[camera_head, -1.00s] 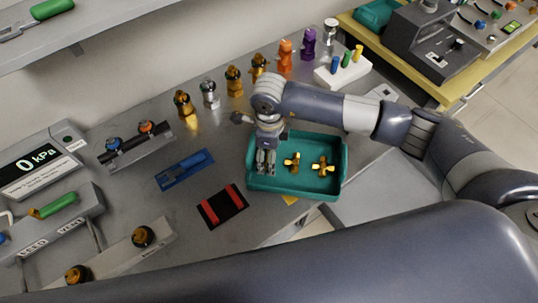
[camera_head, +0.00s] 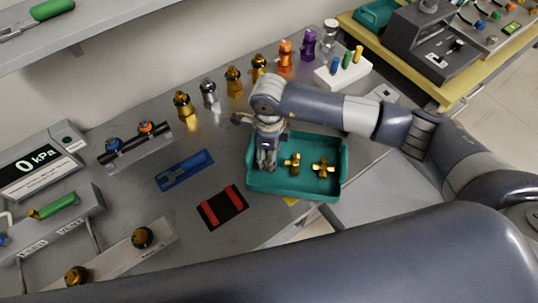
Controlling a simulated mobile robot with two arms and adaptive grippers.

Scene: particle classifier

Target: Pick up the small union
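A teal tray (camera_head: 300,188) stands on the grey bench. In it lie two brass fittings: a smaller one (camera_head: 292,163) near the middle and a larger, cross-shaped one (camera_head: 323,167) to the right. I cannot tell for sure which is the small union. My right gripper (camera_head: 266,165) points down over the left part of the tray, left of the smaller fitting and apart from it. Its fingers hide what is beneath, and their opening is too small to judge. My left gripper is not in view.
A blue holder (camera_head: 184,171) and a black-red pad (camera_head: 222,207) lie left of the tray. Several coloured and brass fittings, including a purple one (camera_head: 308,44), stand along the back. A white block with pegs (camera_head: 343,72) stands behind my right arm.

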